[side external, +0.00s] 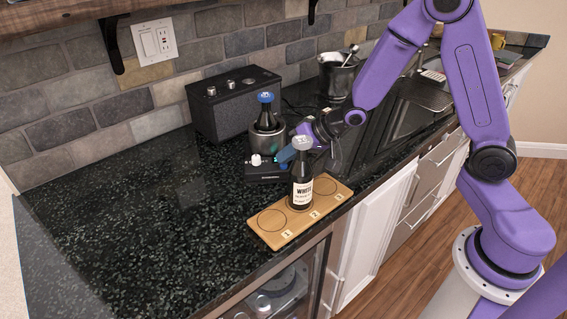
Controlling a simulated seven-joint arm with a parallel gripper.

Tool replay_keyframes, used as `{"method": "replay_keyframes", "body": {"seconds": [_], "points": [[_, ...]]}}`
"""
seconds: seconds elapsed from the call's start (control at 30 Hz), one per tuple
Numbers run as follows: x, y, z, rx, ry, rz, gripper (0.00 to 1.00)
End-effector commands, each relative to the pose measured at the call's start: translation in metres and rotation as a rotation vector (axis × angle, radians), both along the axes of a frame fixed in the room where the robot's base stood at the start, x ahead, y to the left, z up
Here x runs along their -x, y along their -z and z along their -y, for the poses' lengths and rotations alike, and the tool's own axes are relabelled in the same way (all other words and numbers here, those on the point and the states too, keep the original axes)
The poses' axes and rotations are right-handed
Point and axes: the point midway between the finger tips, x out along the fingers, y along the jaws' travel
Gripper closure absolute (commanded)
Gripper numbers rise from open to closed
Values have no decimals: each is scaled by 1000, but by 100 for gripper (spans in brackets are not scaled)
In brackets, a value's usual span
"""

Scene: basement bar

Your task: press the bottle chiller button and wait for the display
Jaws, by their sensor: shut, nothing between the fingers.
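The bottle chiller (269,172) is a dark unit on the black counter, with a round well at the back and a low front base. A dark bottle with a blue cap (265,110) stands upright in the well. A white knob-like part (256,160) shows on the base. My gripper (284,158) is shut and empty, its blue fingertips low over the right part of the base. I cannot tell whether it touches a button. The button and any display are not clearly visible. A bottle labelled WHITE (302,180) stands in front on a wooden board.
The wooden board (270,222) has numbered circles, and the WHITE bottle stands on its middle one, close to my gripper. A black speaker (235,103) stands behind the chiller. A metal bucket (338,75) is behind my wrist. The left counter is clear.

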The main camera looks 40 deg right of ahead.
Motion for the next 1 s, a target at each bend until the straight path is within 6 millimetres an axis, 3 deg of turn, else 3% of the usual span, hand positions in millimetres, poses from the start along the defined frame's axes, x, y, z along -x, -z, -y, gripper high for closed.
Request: {"method": "replay_keyframes", "body": {"seconds": [1.0], "points": [[0, -21, 0, -2, -1, 1, 100]]}}
